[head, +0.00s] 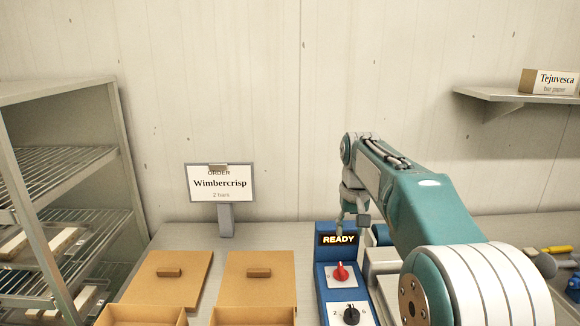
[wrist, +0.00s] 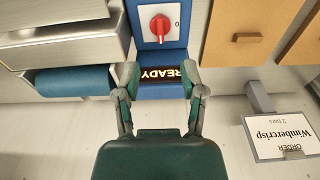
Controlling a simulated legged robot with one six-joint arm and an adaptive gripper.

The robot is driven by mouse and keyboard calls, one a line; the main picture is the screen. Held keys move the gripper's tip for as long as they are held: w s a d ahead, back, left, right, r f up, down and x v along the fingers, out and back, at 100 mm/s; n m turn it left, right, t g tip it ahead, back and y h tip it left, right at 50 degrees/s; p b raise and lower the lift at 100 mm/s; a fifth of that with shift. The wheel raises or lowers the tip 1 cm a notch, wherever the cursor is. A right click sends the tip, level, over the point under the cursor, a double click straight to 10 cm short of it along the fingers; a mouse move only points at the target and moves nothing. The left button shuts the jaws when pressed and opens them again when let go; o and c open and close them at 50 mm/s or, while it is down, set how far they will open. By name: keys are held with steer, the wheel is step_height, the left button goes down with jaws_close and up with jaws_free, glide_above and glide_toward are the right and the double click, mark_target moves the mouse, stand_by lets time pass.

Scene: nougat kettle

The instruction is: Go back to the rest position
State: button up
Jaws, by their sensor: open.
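My gripper (wrist: 162,80) is open and empty in the wrist view. Its two fingers point towards a blue control box (wrist: 155,58) with a red knob (wrist: 160,27) and a dark READY display (wrist: 165,76). In the head view my gripper (head: 352,222) hangs from my teal arm, just above and in front of the READY display (head: 338,239). The red knob (head: 341,273) and a black knob (head: 351,314) show on the blue box below it. Whether a fingertip touches the box is unclear.
An order sign (head: 220,184) reads Wimbercrisp, 2 bars. Two brown boxes with lids (head: 169,273) (head: 257,273) stand left of the control box. A wire rack (head: 70,170) holds trays at far left. A wall shelf (head: 515,95) carries a Tejuvesca box (head: 549,82). A blue roller (wrist: 75,80) lies beside the control box.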

steer(key=s+r+t, duration=0.2)
steer(key=s+r, duration=0.1)
steer(key=s, duration=1.4)
steer(key=s+f+t, duration=0.1)
steer(key=s+f, duration=0.2)
steer(key=s, duration=0.4)
steer(key=s+f+t, duration=0.1)
steer(key=s+f, duration=0.3)
steer(key=s, duration=0.4)
steer(key=shift+f+t, duration=0.3)
